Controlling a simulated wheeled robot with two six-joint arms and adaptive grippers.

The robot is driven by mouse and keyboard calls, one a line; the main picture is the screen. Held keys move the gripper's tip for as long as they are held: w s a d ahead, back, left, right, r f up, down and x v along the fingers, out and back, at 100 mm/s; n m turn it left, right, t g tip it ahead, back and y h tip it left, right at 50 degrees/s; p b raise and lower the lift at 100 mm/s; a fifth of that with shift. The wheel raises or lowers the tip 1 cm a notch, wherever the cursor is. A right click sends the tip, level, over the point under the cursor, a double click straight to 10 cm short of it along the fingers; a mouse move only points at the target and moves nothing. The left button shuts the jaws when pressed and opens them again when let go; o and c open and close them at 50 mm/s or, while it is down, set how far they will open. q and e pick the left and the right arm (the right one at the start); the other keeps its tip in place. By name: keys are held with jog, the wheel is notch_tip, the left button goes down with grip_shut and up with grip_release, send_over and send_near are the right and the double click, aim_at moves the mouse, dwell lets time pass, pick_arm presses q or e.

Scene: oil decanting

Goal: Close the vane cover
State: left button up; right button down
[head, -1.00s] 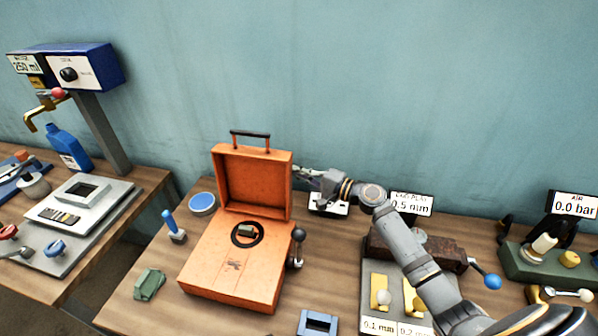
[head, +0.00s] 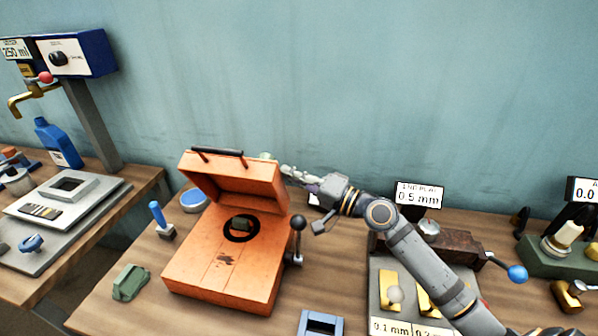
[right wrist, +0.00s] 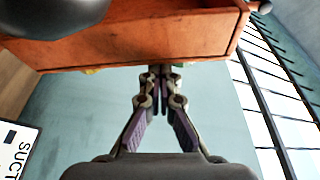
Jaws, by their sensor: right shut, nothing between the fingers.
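The orange vane cover (head: 240,183) is hinged on an orange box (head: 215,262) and is tilted partway down over it, with a dark handle on its top edge. My right gripper (head: 283,171) is shut and empty behind the right part of the cover. In the right wrist view the shut fingers (right wrist: 161,72) reach up to the edge of the orange cover (right wrist: 150,35); whether they touch cannot be told. A black ring (head: 241,229) shows on the box top under the cover. My left gripper is not in view.
A lever with a dark ball (head: 298,223) stands at the box's right side. A blue-handled tool (head: 160,220), a blue round dish (head: 194,200) and a green block (head: 129,282) lie left of it. A gauge block set (head: 395,290) sits under my right arm.

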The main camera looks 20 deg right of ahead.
aim_at(278, 191)
jog(key=s+a, duration=0.1)
jog(key=s+f+n+b, duration=0.1)
jog(key=shift+s+a+y, duration=0.3)
jog(key=shift+s+a, duration=0.1)
jog(key=shift+s+a+f+b, duration=0.2)
jog(key=shift+s+a, duration=0.15)
jog(key=shift+s, duration=0.15)
jog(key=shift+s+a+f+b, duration=0.1)
jog(key=shift+s+a+b, duration=0.15)
jog(key=shift+s, duration=0.2)
